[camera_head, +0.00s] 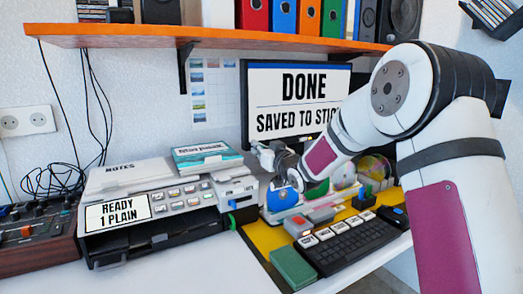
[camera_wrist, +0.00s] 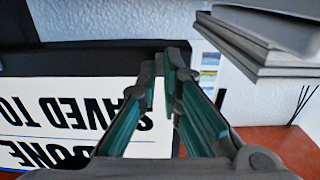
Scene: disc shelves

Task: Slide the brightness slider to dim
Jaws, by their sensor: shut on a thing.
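The monitor (camera_head: 290,107) stands under the shelf, and its screen reads "DONE" and "SAVED TO STI…", the rest hidden by my arm. My gripper (camera_head: 258,150) is at the monitor's lower left edge. In the wrist view the monitor (camera_wrist: 70,118) appears upside down. There the fingertips of my gripper (camera_wrist: 166,62) are close together at the dark lower bezel (camera_wrist: 80,58), shut on a small dark piece. This appears to be the brightness slider's knob, mostly hidden between the fingertips. No slider markings can be read.
A printer (camera_head: 165,197) with "READY 1 PLAIN" on its display stands left of my gripper, with a teal book (camera_head: 207,156) on top. The orange shelf (camera_head: 140,32) runs above.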

